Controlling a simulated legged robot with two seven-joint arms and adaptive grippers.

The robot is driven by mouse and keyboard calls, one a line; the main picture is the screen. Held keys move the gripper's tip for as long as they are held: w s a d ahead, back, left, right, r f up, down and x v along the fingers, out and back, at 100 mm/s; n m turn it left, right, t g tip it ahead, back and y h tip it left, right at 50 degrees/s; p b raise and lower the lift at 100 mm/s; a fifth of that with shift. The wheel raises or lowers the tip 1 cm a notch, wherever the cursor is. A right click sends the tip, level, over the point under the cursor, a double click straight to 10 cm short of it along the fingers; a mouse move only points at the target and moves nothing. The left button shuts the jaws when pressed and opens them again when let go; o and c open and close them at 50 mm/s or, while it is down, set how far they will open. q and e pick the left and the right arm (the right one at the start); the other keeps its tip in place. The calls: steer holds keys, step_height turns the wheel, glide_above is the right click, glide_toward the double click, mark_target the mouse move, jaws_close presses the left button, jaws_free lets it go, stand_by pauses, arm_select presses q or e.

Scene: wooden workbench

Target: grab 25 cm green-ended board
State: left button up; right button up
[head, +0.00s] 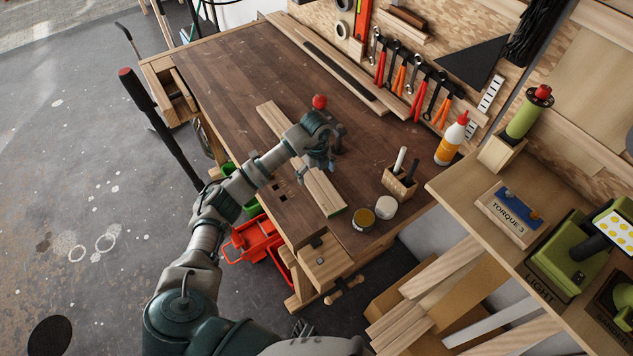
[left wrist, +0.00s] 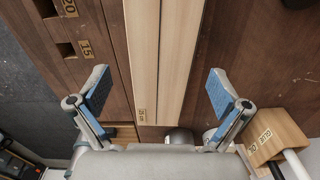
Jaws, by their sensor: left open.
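The pale wooden board (head: 323,191) lies flat on the dark workbench, with a green edge at its near end. In the left wrist view, pale wood (left wrist: 173,60) runs lengthwise between my fingers, with a dark seam along it and a small label near its lower end that seems to read 25. I cannot tell whether the seam parts two boards. My left gripper (head: 325,160) is over the board; its blue-padded fingers (left wrist: 160,92) are open, one on each side of the wood, with gaps on both sides. My right gripper is not clearly seen.
A wooden holder (head: 399,182) with handles and two round tins (head: 364,218) stand right of the board. A glue bottle (head: 451,139) stands farther right. A red knob (head: 320,101) shows behind my wrist. A long plank (head: 335,65) lies along the back; bench between is mostly clear.

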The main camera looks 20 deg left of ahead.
mark_target(317, 183)
arm_select(q)
step_height(317, 183, down, 3)
steer(key=shift+d+r, duration=0.1)
steer(key=shift+r, duration=0.05)
steer(key=shift+d, duration=0.15)
steer(key=c, duration=1.3)
steer(key=shift+r, duration=0.1)
